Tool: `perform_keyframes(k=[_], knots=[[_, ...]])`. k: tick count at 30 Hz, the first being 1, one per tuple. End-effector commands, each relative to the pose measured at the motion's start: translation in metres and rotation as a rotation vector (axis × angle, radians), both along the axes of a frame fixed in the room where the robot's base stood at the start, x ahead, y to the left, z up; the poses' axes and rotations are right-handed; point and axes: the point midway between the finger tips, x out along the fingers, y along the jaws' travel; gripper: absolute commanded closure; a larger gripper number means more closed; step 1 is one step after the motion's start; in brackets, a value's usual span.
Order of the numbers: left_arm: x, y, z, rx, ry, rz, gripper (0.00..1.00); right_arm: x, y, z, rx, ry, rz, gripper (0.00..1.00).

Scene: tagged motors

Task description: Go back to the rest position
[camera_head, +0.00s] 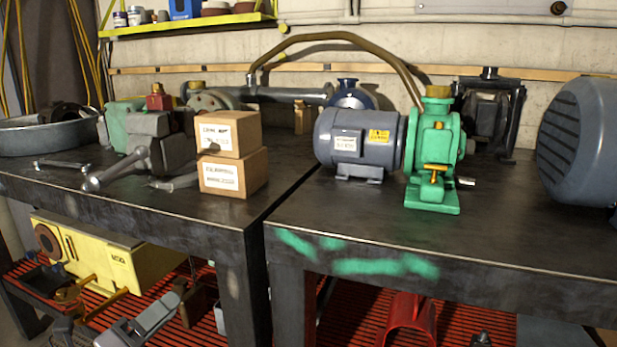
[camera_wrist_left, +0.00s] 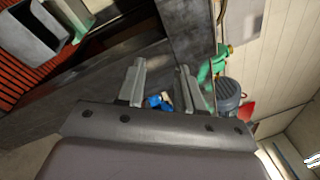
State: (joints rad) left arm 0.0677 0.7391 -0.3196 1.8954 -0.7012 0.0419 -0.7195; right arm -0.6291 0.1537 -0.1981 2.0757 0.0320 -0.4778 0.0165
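My left gripper (camera_head: 150,318) shows at the bottom left of the head view, low in front of the workbench and below its top. In the left wrist view its two fingers (camera_wrist_left: 160,67) stand apart, with nothing held between the tips. A small blue thing (camera_wrist_left: 158,102) shows in the gap, beyond the fingers; I cannot tell what it is. My right gripper is not clearly in view.
A grey motor (camera_head: 358,140) and green pump (camera_head: 435,160) stand on the dark bench (camera_head: 350,225). Two stacked cardboard boxes (camera_head: 232,178) and a vise (camera_head: 150,130) are left. A yellow machine (camera_head: 110,255) and red cylinder (camera_head: 410,322) sit below.

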Motion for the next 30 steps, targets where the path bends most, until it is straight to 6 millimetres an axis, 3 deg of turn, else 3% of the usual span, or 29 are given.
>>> perform_keyframes(k=[1, 5, 9, 15, 19, 21, 30], knots=[[-0.012, -0.007, -0.024, -0.182, 0.120, 0.029, 0.63, 0.000, 0.000, 0.000, 0.000, 0.001, 0.000, 0.57], [-0.044, -0.016, -0.081, -0.627, 0.417, 0.136, 0.63, 0.000, 0.000, 0.000, 0.000, 0.001, 0.000, 0.57], [-0.089, -0.027, -0.141, -1.082, 0.717, 0.293, 0.63, 0.000, 0.000, 0.000, 0.000, 0.001, 0.000, 0.57], [-0.160, -0.047, -0.205, -1.612, 1.042, 0.543, 0.63, -0.001, 0.000, 0.000, 0.000, 0.002, 0.000, 0.57], [-0.207, -0.064, -0.232, -1.911, 1.202, 0.720, 0.63, -0.001, 0.000, 0.000, 0.000, 0.002, 0.001, 0.57], [-0.202, -0.060, -0.207, -1.890, 1.186, 0.705, 0.63, -0.001, 0.000, 0.022, -0.003, 0.006, 0.001, 0.57], [-0.205, -0.053, -0.152, -1.876, 1.168, 0.717, 0.63, -0.001, -0.006, 0.083, -0.013, -0.008, -0.009, 0.57]])
